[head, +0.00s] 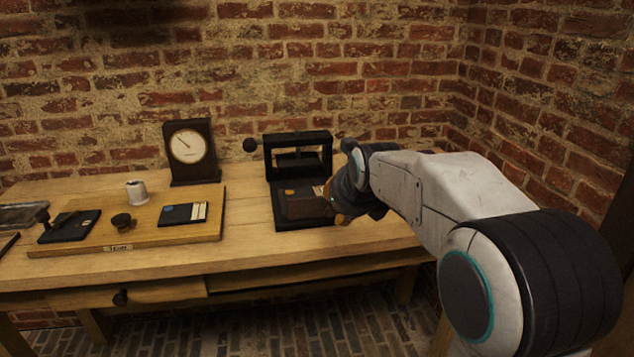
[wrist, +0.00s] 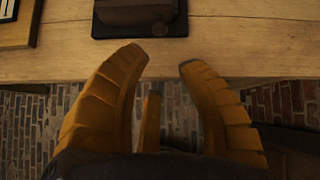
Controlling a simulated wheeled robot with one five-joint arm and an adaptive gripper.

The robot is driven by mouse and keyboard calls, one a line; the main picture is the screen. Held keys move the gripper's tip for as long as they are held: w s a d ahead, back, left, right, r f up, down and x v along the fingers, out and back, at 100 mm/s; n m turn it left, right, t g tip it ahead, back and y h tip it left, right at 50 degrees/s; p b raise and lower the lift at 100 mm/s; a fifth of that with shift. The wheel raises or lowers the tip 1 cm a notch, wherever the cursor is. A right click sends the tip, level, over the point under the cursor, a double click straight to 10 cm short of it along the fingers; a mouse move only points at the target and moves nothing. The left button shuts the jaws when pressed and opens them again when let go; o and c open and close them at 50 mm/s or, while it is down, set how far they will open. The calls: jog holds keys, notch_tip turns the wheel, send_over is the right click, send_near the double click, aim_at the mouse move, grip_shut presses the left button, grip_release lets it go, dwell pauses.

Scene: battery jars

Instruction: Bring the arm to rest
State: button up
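My arm reaches in from the right in the head view. My gripper (wrist: 158,70) shows in the wrist view with its orange-brown fingers spread apart and nothing between them. It hangs over the front edge of the wooden table (wrist: 240,50), with the brick floor below. In the head view the fingertips are mostly hidden behind my wrist, near the right side of a black press-like stand (head: 276,208).
A wooden board (head: 80,240) at the left holds a white jar (head: 136,191), a dark knob (head: 122,222) and small black plates. A dial gauge (head: 190,150) stands behind it. Bare tabletop lies in front of the stand. A drawer (head: 150,291) is under the table.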

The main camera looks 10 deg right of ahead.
jog(key=s+r+n+g+p, duration=0.2)
jog(key=s+r+n+p, duration=0.3)
jog(key=s+n+p, duration=0.5)
jog(key=s+r+n+g+p, duration=0.3)
jog(key=s+n+p, duration=0.7)
jog(key=s+n, duration=1.3)
notch_tip(320, 180, up, 2)
jog(key=shift+s+r+g, duration=0.15)
jog(key=shift+s+g, duration=0.15)
